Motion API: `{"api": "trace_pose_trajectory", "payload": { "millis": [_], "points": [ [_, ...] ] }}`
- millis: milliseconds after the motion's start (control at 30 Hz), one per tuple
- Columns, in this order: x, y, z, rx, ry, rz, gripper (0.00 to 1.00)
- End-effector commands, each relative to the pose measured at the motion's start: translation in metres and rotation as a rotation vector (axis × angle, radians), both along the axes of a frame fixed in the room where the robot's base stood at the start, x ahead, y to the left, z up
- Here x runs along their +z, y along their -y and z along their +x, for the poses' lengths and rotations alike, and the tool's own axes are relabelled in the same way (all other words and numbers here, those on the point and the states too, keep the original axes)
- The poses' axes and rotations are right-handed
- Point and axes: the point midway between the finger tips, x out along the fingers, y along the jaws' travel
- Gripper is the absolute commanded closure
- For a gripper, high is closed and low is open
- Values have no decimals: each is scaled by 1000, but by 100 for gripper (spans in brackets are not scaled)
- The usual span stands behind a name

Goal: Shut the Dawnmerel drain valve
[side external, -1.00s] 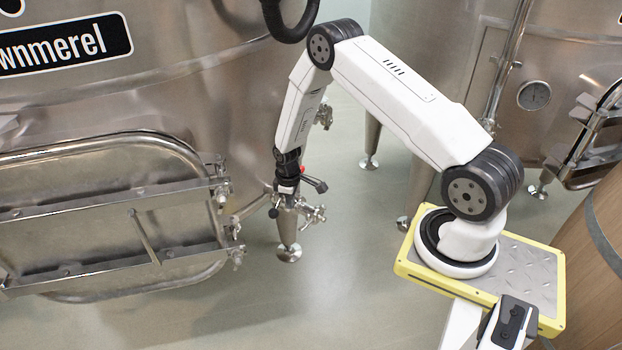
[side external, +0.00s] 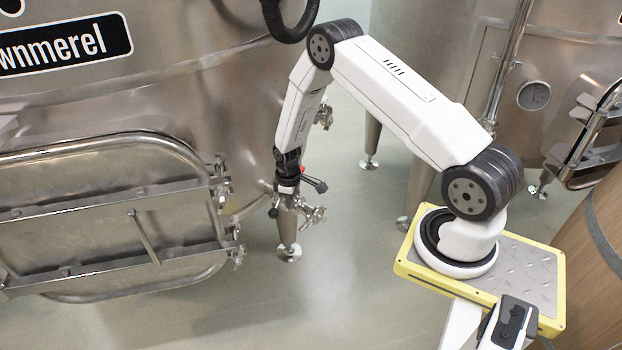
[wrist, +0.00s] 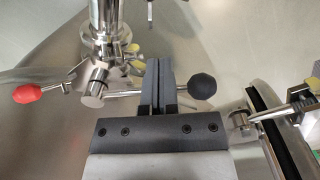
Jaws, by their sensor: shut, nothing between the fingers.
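The vat with the "wnmerel" label (side external: 65,42) fills the left of the side view. Steel valve fittings (side external: 312,214) sit low at its right side, partly hidden by my gripper. In the wrist view a steel lever with a black ball knob (wrist: 202,86) runs right from a steel stub (wrist: 93,95). A second lever with a red knob (wrist: 27,94) points left. My gripper (wrist: 158,64) is shut and empty, its fingertips across the black-knobbed lever's rod; I cannot tell whether they touch it. In the side view my gripper (side external: 287,196) points down at the fittings.
A barred hatch (side external: 110,215) projects from the vat to the left of the fittings. A black hose loop (side external: 290,35) hangs above. Steel legs (side external: 371,140) and another vat (side external: 510,50) with a gauge stand behind. The floor (side external: 330,290) in front is clear.

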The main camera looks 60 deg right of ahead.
Motion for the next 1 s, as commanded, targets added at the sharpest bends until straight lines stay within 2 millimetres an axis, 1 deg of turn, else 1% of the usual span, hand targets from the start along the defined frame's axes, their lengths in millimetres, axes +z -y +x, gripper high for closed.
{"api": "trace_pose_trajectory", "payload": {
  "millis": [267, 1000],
  "points": [
    [0, 0, 1, 0, 0, 0, 100],
    [0, -5, 16, 1, 0, 0, 100]
  ]
}}
